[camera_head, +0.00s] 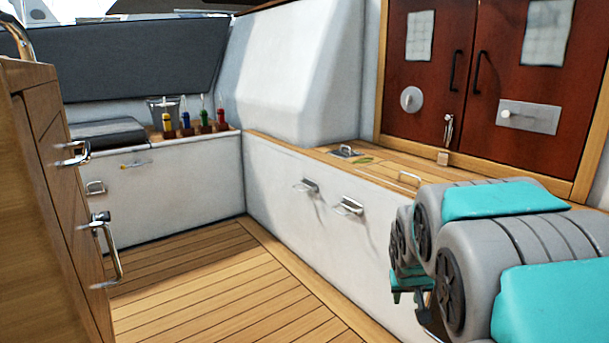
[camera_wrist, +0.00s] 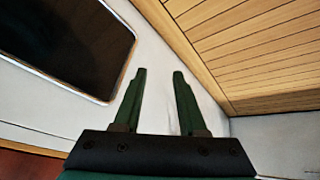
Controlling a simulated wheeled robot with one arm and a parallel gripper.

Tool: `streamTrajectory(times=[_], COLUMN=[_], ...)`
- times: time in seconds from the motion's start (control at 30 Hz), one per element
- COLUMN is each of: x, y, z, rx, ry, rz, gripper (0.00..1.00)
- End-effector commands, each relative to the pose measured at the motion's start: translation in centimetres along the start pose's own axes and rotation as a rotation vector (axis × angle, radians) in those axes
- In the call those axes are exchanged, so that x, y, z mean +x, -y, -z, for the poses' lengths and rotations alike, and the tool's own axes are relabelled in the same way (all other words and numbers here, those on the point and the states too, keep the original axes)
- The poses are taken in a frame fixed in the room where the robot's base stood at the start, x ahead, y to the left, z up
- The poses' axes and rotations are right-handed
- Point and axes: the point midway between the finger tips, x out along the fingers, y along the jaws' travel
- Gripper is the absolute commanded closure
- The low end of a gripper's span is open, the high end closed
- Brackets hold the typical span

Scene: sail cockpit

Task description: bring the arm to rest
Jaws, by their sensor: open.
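My gripper (camera_wrist: 159,78) shows in the wrist view with its two dark green fingers apart and nothing between them. Behind the fingers is a white wall, with a dark window-like panel on the left and a wooden slatted surface at the upper right. In the head view my grey and teal arm fills the lower right. It is folded close in front of the white bench side, and its green end (camera_head: 408,283) points down there. The fingertips are not clear in the head view.
A wooden cabinet (camera_head: 45,200) with metal handles stands at left. A white bench (camera_head: 315,215) has two handles. Several coloured-handled tools (camera_head: 190,121) stand in the far corner beside a clear container (camera_head: 162,112). Red-brown doors (camera_head: 480,85) are at upper right. The slatted floor (camera_head: 215,290) is clear.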

Motion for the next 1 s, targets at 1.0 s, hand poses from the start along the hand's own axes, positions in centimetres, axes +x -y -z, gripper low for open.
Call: streamTrajectory(times=[1.0], x=[-20.4], y=[2.3], z=[-31.2], rx=[-0.122], ry=[0.652], rz=[0.161], gripper=[0.59])
